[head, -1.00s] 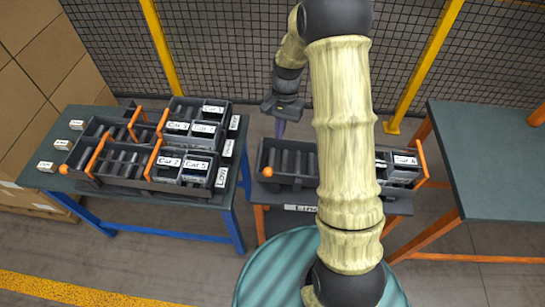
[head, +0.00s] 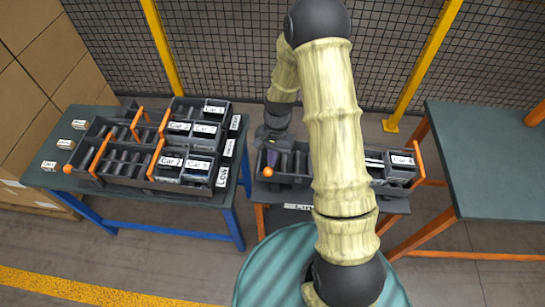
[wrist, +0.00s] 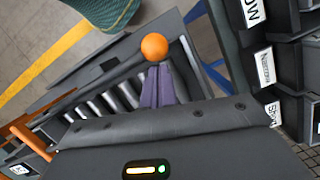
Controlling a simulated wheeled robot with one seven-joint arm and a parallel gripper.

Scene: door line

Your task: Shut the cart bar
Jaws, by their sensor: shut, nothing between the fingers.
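The cart (head: 300,207) stands in the middle with a dark roller rack on top. An orange ball knob (head: 268,171) is at the rack's left end; it also shows in the wrist view (wrist: 154,46), on the end of a dark rail. An orange bar (head: 418,160) stands at the rack's right end and shows at lower left in the wrist view (wrist: 32,142). My gripper (wrist: 158,68) has its purple fingers together, empty, over the rollers and close to the ball. I cannot tell whether they touch. My arm hides the rack's middle.
A left table (head: 50,178) carries a larger rack with orange bars and boxes labelled Car. A labelled box (head: 402,161) sits at the cart rack's right end. A green-topped table (head: 490,150) is at right. Mesh fencing with yellow posts (head: 425,65) stands behind.

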